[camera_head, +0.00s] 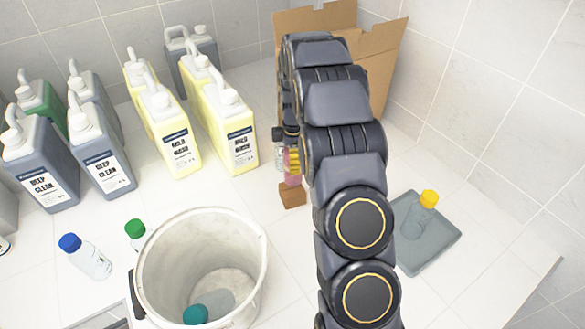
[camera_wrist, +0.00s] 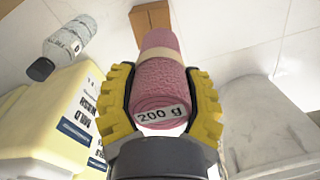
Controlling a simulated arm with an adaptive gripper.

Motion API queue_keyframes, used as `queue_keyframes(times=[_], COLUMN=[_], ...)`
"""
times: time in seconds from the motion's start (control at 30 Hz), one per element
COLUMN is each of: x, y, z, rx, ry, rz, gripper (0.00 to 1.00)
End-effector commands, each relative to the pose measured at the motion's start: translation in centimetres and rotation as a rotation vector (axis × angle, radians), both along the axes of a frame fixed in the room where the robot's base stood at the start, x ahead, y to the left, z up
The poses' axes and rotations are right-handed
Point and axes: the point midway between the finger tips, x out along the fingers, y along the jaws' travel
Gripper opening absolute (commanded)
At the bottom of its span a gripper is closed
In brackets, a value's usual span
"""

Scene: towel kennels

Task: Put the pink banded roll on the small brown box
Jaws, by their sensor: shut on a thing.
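The pink banded roll (camera_wrist: 161,85) has a pale band near its far end and a "200 g" label at its near end. My gripper (camera_wrist: 160,80) has its yellow fingers shut on it from both sides. In the head view a part of the pink roll (camera_head: 288,161) shows beside my arm, which hides most of the gripper. The small brown box (camera_head: 291,195) stands on the white counter just below the roll in the picture. In the wrist view the box (camera_wrist: 151,17) appears beyond the roll's far end. I cannot tell whether they touch.
Several yellow "Mild Wash" jugs (camera_head: 225,120) stand left of my arm. A white bucket (camera_head: 250,235) stands at front centre. A grey tray (camera_head: 448,245) with a yellow-capped bottle (camera_head: 425,205) lies right. A large open cardboard box (camera_head: 385,55) is behind my arm.

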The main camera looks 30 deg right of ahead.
Motion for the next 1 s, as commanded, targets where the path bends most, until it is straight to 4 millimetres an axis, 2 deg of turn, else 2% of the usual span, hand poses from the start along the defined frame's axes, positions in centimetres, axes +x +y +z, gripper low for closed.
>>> queue_keyframes(times=[0.27, 0.47, 0.83, 0.87, 0.9, 0.93, 1.0], x=[1.1, 1.1, 1.1, 1.1, 1.1, 1.1, 1.1], y=[-0.5, -0.6, -0.5, -0.5, -0.5, -0.5, -0.5], z=[-1.4, -4.2, -4.6, -4.7, -4.7, -4.6, -4.6], rx=[0.000, 0.000, 0.000, 0.000, 0.000, 0.000, 0.000], ry=[-0.003, -0.001, -0.003, -0.003, -0.003, -0.003, -0.003], rz=[-0.001, -0.001, -0.001, -0.001, -0.001, -0.001, -0.001], gripper=[0.19, 0.19, 0.19, 0.57, 0.74, 0.84, 0.84])
